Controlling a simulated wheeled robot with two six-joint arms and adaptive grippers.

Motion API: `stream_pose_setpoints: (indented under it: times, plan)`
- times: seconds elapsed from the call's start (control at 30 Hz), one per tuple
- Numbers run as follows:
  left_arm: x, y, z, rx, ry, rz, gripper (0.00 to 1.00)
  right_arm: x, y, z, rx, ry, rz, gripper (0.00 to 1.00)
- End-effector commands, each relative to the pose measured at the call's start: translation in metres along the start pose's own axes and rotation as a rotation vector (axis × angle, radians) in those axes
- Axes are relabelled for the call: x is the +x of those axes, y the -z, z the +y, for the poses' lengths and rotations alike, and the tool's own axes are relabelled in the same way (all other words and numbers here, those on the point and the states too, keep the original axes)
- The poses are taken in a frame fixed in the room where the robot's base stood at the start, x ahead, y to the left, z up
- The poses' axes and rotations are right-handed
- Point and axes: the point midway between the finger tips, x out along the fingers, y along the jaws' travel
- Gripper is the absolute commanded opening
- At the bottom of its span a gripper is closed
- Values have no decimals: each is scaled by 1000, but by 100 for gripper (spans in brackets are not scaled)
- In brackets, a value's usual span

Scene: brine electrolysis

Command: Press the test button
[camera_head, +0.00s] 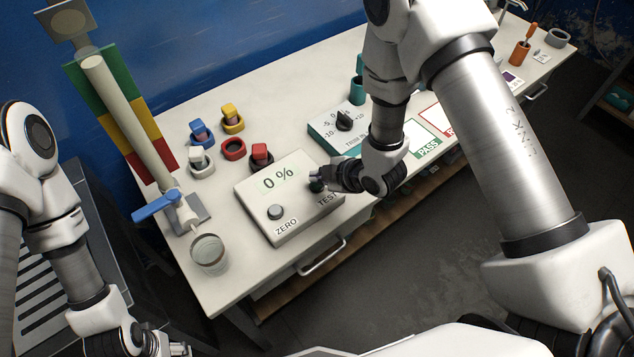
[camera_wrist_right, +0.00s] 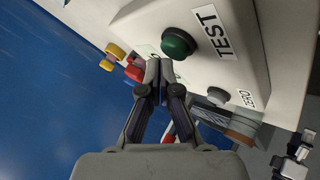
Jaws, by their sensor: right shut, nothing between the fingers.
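The test button (camera_wrist_right: 178,44) is a round dark green knob beside the TEST label on a pale box (camera_head: 252,193). In the head view only a little of the button (camera_head: 317,186) shows at my gripper's tips. My right gripper (camera_wrist_right: 158,70) is shut and empty, its fingertips close beside the button in the wrist view. I cannot tell whether they touch it. The box's display reads 0 %, and a grey ZERO button (camera_head: 275,212) sits at its lower left. My left gripper (camera_head: 178,349) is partly in view at the bottom edge, away from the box.
Coloured ring-like parts, including a yellow one (camera_head: 232,118) and a red one (camera_head: 233,149), lie behind the box. A column with a blue handle (camera_head: 156,206) and a glass dish (camera_head: 208,252) stand left. A dial box (camera_head: 340,122) is behind my right gripper.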

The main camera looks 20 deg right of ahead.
Motion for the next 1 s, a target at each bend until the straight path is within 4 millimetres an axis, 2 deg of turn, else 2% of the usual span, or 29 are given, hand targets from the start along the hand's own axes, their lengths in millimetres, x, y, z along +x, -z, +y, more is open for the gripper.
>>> stream_pose_setpoints:
  times: [1.0]
  plan:
    - [9, 0, 0, 0, 0, 0, 67, 7, -5, -5, 0, 0, 0, 0]
